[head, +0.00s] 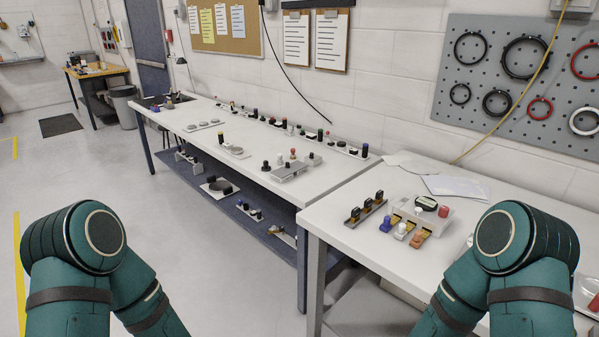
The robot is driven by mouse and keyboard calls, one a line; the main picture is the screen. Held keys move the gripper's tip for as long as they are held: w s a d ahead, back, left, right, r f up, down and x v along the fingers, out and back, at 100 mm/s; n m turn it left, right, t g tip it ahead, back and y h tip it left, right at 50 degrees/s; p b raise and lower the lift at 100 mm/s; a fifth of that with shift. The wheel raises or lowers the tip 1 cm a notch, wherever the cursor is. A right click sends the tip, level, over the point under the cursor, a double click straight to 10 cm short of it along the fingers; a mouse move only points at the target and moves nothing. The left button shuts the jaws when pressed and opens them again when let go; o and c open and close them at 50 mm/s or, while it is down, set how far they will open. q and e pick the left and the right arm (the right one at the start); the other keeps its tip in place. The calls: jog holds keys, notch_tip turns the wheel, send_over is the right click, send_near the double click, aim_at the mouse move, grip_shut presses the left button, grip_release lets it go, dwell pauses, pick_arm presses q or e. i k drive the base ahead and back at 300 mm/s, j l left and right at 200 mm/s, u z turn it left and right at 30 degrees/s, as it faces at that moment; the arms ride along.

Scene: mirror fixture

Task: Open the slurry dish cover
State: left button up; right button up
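I cannot single out the slurry dish or its cover with certainty. Candidates are small round grey lidded pieces on a white plate (234,152) in the middle of the long bench (250,135). Similar flat pieces lie on another plate (203,125) farther back. A dark round piece on a light base (219,187) sits on the blue lower shelf. Only the bent teal links of my two arms show, at the lower left and lower right. Both grippers are out of the picture.
A nearer white table (340,216) on the right holds a black-topped rack (365,208), blue, white and orange knobs, a white box and papers (455,187). A pegboard with rings (520,85) hangs above.

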aim_at(290, 168)
jog(key=z, duration=0.4)
jog(key=i+j+z, duration=0.1)
jog(key=z, duration=0.35)
jog(key=j+z, duration=0.15)
jog(key=z, duration=0.25)
jog(key=j+z, duration=0.7)
jog(key=j, duration=0.2)
jog(key=j+z, duration=0.2)
jog(key=j, duration=0.3)
jog(key=k+j+z, duration=0.2)
jog(key=j, duration=0.25)
jog(key=k+j, duration=0.1)
jog(key=j, duration=0.3)
jog(key=j+z, duration=0.1)
jog(key=j, duration=0.3)
jog(key=k+j, duration=0.15)
jog(key=j, duration=0.2)
jog(key=k+j, duration=0.1)
jog(key=j, duration=0.3)
jog(key=k+j+z, duration=0.1)
jog(key=j, duration=0.3)
